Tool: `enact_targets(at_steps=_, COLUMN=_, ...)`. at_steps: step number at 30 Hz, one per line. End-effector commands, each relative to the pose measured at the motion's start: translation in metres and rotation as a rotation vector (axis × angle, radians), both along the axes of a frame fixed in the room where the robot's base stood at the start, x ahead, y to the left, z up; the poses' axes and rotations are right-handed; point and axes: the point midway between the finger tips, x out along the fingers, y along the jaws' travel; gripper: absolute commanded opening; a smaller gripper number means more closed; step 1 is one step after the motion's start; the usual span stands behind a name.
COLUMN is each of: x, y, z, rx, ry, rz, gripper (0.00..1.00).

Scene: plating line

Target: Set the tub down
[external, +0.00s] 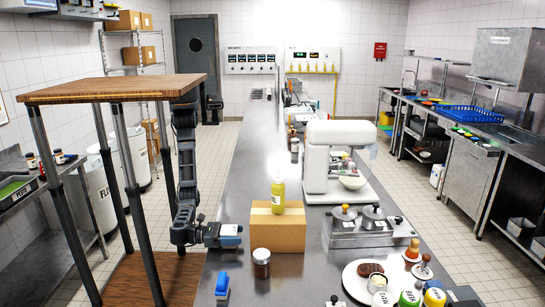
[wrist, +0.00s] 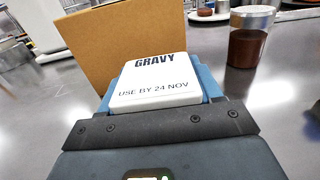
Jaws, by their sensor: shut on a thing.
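The tub (wrist: 155,92) has a white top lettered "GRAVY, USE BY 24 NOV", with blue showing around it. In the external view, the tub (external: 230,236) is at the end of my arm by the counter's left edge. My gripper (external: 217,236) is shut on it. The tub looks roughly level and low by the steel counter (external: 238,190). Its underside is hidden, so I cannot tell whether it touches the counter. A cardboard box (external: 278,232) stands just beyond it.
A brown jar with a grey lid (external: 261,263) stands right of the tub in the wrist view. A plate (external: 352,280) lies right. Bare counter shows around the jar.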

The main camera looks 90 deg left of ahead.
Motion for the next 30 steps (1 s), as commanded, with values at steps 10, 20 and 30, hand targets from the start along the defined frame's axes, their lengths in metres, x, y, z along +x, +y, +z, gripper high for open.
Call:
enact_targets(at_steps=10, x=0.0001, y=0.0000, z=-0.0071, rx=-0.002, ry=-0.001, rz=0.000, gripper=0.27)
enact_targets(at_steps=20, x=-0.0001, y=0.0000, z=-0.0099, rx=-0.001, ry=0.000, rz=0.000, gripper=0.86)
enact_targets(at_steps=30, x=-0.0003, y=-0.0001, z=-0.0065, rx=-0.003, ry=0.000, rz=0.000, gripper=0.89)
